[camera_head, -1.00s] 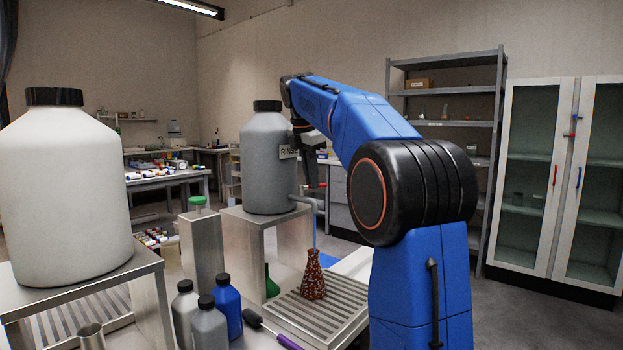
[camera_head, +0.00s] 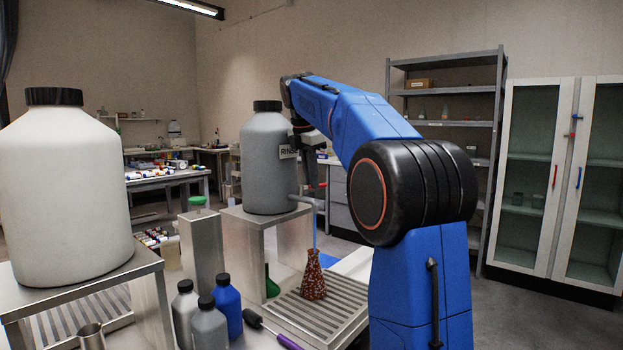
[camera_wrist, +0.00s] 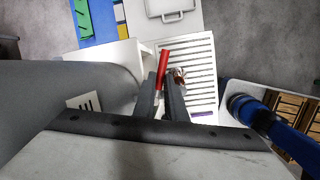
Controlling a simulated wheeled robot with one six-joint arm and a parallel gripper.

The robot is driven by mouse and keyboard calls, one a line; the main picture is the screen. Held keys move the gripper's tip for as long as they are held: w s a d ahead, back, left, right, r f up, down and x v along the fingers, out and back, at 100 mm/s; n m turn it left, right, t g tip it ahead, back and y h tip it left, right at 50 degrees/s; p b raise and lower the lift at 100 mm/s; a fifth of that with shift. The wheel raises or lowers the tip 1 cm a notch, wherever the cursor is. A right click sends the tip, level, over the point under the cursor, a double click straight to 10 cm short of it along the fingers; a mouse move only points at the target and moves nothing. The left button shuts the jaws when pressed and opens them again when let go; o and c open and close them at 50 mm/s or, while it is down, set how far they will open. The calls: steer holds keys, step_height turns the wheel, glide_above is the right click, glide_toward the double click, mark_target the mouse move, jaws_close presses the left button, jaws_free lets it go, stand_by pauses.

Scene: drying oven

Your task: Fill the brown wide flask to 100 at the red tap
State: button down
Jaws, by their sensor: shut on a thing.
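The brown wide flask (camera_head: 313,277), speckled with light spots, stands upright on the slatted drain tray (camera_head: 302,314), under the spout of the grey RINSE canister (camera_head: 268,165). A thin blue stream (camera_head: 315,238) runs from the spout to the flask's mouth. The level inside cannot be read. My gripper (camera_wrist: 165,88) is shut on the red tap handle (camera_wrist: 163,66), seen in the wrist view. There the flask (camera_wrist: 180,76) shows only partly, behind the right finger.
A large white canister (camera_head: 65,195) stands on a metal stand at left. Several capped bottles, one of them blue (camera_head: 228,305), and a purple-handled tool (camera_head: 284,340) are by the tray's front left. A green-capped metal block (camera_head: 202,250) stands left of the canister's stand.

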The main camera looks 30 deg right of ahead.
steer(key=shift+w+n+t+y, duration=0.15)
steer(key=shift+w+n+t, duration=0.1)
steer(key=shift+n, duration=0.6)
steer(key=shift+w+n+t+y, duration=0.15)
steer(key=shift+w+n, duration=0.05)
steer(key=shift+n, duration=0.95)
steer(key=c, duration=1.7)
jaws_free()
steer(key=v, duration=1.7)
steer(key=shift+s+d+r, duration=0.1)
steer(key=shift+r, duration=0.05)
